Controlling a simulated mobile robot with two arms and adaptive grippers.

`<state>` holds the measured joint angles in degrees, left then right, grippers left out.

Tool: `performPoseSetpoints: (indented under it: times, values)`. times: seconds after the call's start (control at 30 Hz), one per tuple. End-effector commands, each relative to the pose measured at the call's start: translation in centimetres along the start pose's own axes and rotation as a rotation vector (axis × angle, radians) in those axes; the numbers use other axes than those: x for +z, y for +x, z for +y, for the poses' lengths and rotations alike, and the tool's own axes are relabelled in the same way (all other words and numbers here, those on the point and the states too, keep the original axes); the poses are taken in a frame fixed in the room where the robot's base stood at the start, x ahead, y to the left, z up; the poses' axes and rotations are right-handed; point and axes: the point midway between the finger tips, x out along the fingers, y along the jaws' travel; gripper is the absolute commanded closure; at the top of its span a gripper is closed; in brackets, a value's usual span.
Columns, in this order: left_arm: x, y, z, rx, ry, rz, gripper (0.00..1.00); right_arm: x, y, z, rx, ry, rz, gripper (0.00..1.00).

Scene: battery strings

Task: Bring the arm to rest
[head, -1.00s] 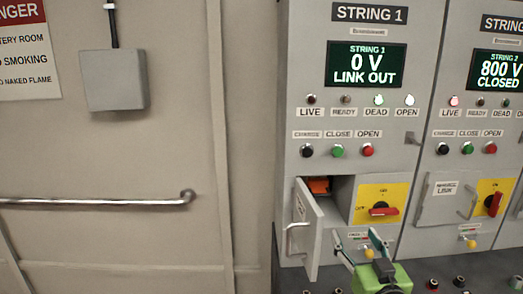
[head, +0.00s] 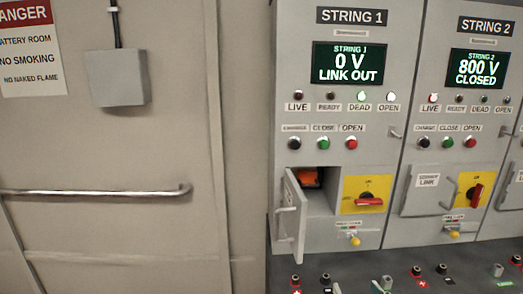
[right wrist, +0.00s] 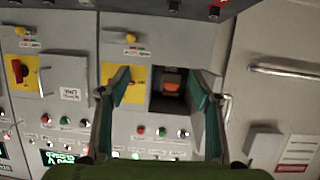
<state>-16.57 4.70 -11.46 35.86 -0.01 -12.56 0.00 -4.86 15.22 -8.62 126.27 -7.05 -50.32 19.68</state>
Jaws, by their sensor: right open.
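My right gripper (right wrist: 158,82) is open and empty in the right wrist view, its two teal fingers spread wide. That view is upside down. Between and beyond the fingers shows the String 1 cabinet (right wrist: 140,100), with the open link compartment and an orange thing (right wrist: 171,86) inside. In the head view the right gripper is at most a sliver at the bottom edge, hard to tell from the fittings there. The orange thing (head: 308,176) shows inside the compartment, behind the open door (head: 293,215). My left gripper is not in view.
The String 1 display (head: 350,64) reads 0 V LINK OUT. The String 2 display (head: 477,69) reads 800 V CLOSED. A red handle (head: 369,202) lies horizontal on its yellow plate. A dark ledge (head: 350,265) with terminals runs below. A rail (head: 95,193) crosses the left door.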

Motion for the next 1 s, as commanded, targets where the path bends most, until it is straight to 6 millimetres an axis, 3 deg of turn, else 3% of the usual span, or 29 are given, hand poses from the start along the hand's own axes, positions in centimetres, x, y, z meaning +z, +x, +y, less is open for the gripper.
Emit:
performPoseSetpoints:
  times: [0.17, 0.3, 0.4, 0.6, 0.77, 1.0]
  values:
    - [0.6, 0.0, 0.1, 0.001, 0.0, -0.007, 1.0, 7.6, -3.4, -0.6, 0.002, -0.022, -0.22, 0.42]
    - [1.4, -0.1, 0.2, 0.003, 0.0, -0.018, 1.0, 14.5, -8.1, -1.2, -0.014, -0.051, -0.443, 0.42]
    - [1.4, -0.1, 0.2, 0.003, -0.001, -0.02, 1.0, 18.2, -11.5, -1.7, -0.035, -0.072, -0.58, 0.42]
    - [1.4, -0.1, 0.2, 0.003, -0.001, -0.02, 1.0, 23.2, -17.7, -2.5, -0.082, -0.105, -0.791, 0.42]
    - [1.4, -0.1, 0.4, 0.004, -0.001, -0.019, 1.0, 26.0, -22.5, -3.0, -0.124, -0.126, -0.936, 0.42]
    - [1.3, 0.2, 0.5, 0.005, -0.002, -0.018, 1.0, 31.6, -18.8, -3.4, -0.125, -0.13, -0.955, 0.42]
